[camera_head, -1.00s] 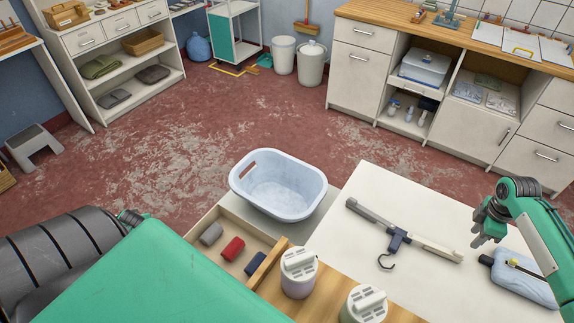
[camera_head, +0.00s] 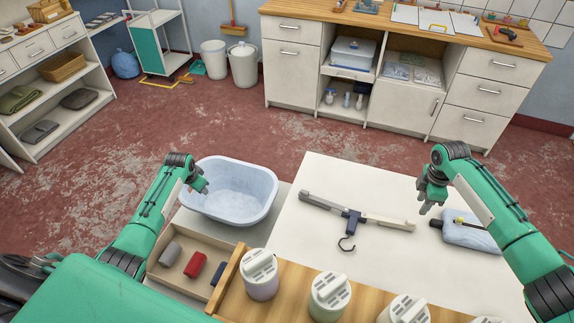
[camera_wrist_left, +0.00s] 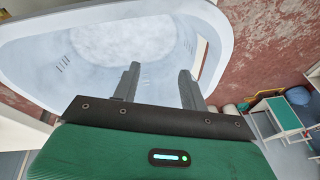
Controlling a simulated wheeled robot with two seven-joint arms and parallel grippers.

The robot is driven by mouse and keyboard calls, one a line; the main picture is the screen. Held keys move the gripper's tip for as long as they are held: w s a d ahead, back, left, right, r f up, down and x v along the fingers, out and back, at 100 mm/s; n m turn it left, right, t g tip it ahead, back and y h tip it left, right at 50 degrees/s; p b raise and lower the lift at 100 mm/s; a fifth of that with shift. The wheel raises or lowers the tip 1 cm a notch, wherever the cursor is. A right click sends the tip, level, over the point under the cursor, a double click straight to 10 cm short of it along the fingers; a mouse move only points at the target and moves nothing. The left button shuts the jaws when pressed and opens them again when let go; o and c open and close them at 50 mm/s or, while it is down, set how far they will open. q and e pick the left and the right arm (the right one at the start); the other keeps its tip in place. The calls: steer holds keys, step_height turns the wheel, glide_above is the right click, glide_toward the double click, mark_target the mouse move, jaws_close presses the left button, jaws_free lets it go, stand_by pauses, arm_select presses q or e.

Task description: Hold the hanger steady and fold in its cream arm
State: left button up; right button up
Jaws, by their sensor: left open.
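The hanger (camera_head: 353,220) lies on the white table in the head view. It has a grey arm (camera_head: 322,202) to the left, a cream arm (camera_head: 390,222) to the right, a navy hub and a dark hook (camera_head: 346,245) towards me. Both arms are spread. My left gripper (camera_head: 204,187) is over the left rim of the pale blue basin, well left of the hanger; the left wrist view shows its fingers (camera_wrist_left: 158,85) apart and empty. My right gripper (camera_head: 426,208) hangs just beyond the cream arm's outer end, not touching it; its finger gap is unclear.
The basin (camera_head: 232,200) stands left of the white table (camera_head: 320,260). A blue bottle-like item (camera_head: 465,233) lies under my right forearm. A drawer with rolls (camera_head: 197,265) and a wooden ledge with lidded pots (camera_head: 328,293) line the near side. The table around the hanger is clear.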

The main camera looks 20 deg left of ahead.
arm_select(q)
steer(key=w+d+r+m+h, duration=0.1)
steer(key=w+d+r+m, duration=0.45)
steer(key=w+d, duration=0.45)
step_height(320, 180, up, 9)
steer(key=m+g, duration=0.4)
steer(key=m, duration=0.7)
glide_above(303, 190)
step_height(303, 190, down, 14)
steer(key=shift+s+r, duration=0.1)
steer(key=shift+c, duration=0.2)
jaws_close()
arm_select(e)
steer(key=shift+o, duration=1.4)
